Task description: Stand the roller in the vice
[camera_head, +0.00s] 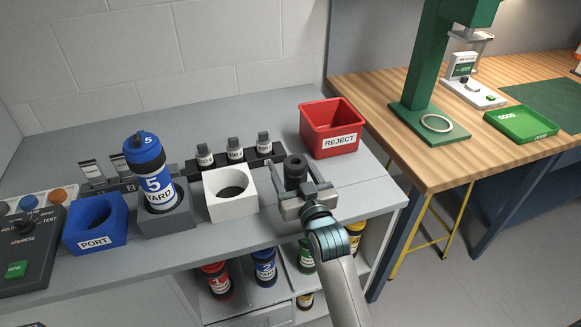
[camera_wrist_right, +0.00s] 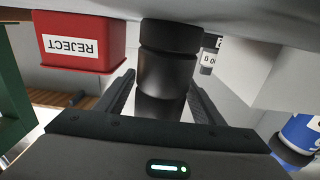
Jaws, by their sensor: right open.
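A black, ribbed cylinder with a hole in its top, which looks like the roller (camera_head: 295,167), stands upright at the right part of the grey bench. It also shows in the right wrist view as a black cylinder (camera_wrist_right: 167,70) between the fingers. My right gripper (camera_head: 300,190) is at the roller, its two dark fingers on either side of it, open (camera_wrist_right: 160,95). The roller's lower part is hidden behind the gripper in the head view. I cannot make out a vice clearly; the gripper covers the spot around the roller. My left gripper is not in view.
A red REJECT bin (camera_head: 331,128) stands just behind the roller. A white block with a round hole (camera_head: 232,207), a grey holder with a blue canister (camera_head: 157,180) and a blue PORT block (camera_head: 95,225) stand left. A wooden bench (camera_head: 380,90) with a green press is at right.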

